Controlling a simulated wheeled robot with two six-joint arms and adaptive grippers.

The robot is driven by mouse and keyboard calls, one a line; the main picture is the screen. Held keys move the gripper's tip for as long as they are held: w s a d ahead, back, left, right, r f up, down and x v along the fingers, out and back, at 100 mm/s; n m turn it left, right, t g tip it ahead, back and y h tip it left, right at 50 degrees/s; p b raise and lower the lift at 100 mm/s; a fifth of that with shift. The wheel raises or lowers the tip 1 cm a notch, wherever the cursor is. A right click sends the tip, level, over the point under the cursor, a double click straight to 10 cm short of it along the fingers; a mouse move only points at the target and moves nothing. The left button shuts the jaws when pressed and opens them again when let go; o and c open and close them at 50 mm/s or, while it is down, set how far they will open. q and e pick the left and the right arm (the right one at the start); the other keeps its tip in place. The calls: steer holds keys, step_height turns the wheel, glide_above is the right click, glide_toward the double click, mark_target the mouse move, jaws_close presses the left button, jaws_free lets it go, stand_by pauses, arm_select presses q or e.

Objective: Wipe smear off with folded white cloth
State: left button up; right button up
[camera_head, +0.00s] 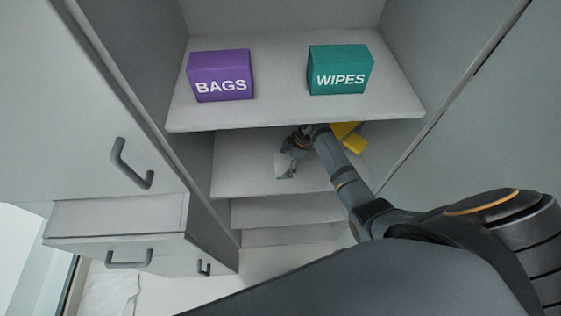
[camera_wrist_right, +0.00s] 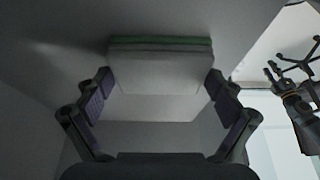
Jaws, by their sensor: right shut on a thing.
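The folded white cloth (camera_head: 283,164) is in my right gripper (camera_head: 293,150), low on the second shelf (camera_head: 240,168), under the front of the top shelf. In the right wrist view the cloth is a pale folded block (camera_wrist_right: 160,85) with a green band along its far edge, between the two fingers. A small grey-green patch shows at the cloth's lower edge; I cannot tell whether it is the smear. The smear is not clearly visible. My left gripper (camera_wrist_right: 274,78) shows only in the wrist view, far off at the right, empty with fingers apart.
A purple BAGS box (camera_head: 220,76) and a teal WIPES box (camera_head: 340,70) stand on the top shelf (camera_head: 280,108). A yellow object (camera_head: 350,137) lies right of my right gripper. Cabinet walls close in both sides. A drawer (camera_head: 115,218) juts out at left.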

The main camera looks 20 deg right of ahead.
mark_target(271, 169)
steer(key=shift+s+d+p, duration=0.25)
steer(key=shift+d, duration=0.55)
steer(key=shift+s+d+p, duration=0.2)
steer(key=shift+s+d, duration=0.05)
steer(key=shift+d, duration=0.5)
steer(key=shift+s+d, duration=0.2)
steer(key=shift+d, duration=0.55)
steer(key=shift+s+d, duration=0.25)
steer(key=shift+d, duration=0.45)
steer(key=shift+s+d, duration=0.2)
steer(key=shift+d, duration=0.55)
steer(key=shift+d+p, duration=0.1)
steer(key=shift+p, duration=0.25)
steer(key=shift+w+a, duration=0.4)
steer(key=shift+a, duration=0.9)
steer(key=shift+w+a, duration=0.4)
steer(key=shift+a, duration=0.95)
steer(key=shift+w+a, duration=0.4)
steer(key=shift+a, duration=0.9)
steer(key=shift+w+a+f, duration=0.1)
steer(key=shift+w+a, duration=0.1)
steer(key=shift+a, duration=0.75)
steer(key=shift+w+a, duration=0.2)
steer(key=shift+a, duration=0.7)
